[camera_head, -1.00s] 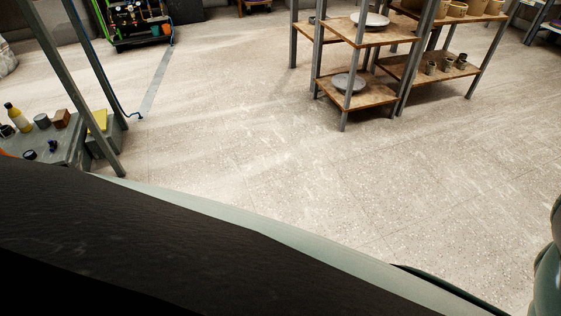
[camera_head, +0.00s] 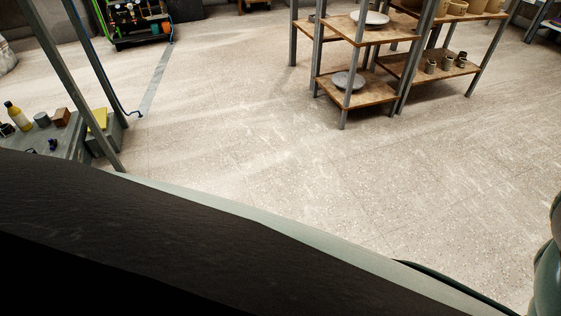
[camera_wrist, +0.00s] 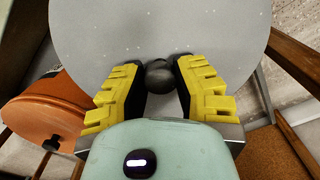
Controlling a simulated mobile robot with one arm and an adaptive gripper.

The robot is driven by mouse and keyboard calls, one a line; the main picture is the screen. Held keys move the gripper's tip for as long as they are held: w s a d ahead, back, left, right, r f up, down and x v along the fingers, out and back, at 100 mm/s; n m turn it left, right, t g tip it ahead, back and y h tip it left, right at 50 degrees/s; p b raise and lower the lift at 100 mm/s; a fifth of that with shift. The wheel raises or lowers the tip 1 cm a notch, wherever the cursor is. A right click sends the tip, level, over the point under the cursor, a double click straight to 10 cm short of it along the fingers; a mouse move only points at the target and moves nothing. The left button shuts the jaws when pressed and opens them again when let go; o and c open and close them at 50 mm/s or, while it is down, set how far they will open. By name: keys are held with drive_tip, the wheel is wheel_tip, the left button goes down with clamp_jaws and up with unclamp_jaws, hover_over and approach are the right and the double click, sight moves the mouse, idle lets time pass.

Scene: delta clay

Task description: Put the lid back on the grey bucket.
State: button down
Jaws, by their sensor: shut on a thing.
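My gripper (camera_wrist: 159,80), with black and yellow fingers, is shut on the dark round knob of a large pale grey lid (camera_wrist: 160,28) in the wrist view. The lid fills the top middle of that view and runs past its upper edge. A strip of grey shows below the lid's right edge, and I cannot tell whether it is the grey bucket's wall. The lid hides what is under it. The gripper and lid do not show in the head view.
In the wrist view an orange round container (camera_wrist: 45,118) with a dark knob is at the left, and wooden bars are at the right. In the head view a shelf rack (camera_head: 365,92) stands on open floor, and a grey bench (camera_head: 70,140) with small items is at the left.

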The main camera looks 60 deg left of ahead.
idle(0.8)
drive_tip(key=shift+c, duration=0.9)
unclamp_jaws()
drive_tip(key=shift+r+p, duration=3.25)
drive_tip(key=shift+r, duration=0.25)
clamp_jaws()
drive_tip(key=shift+f, duration=0.35)
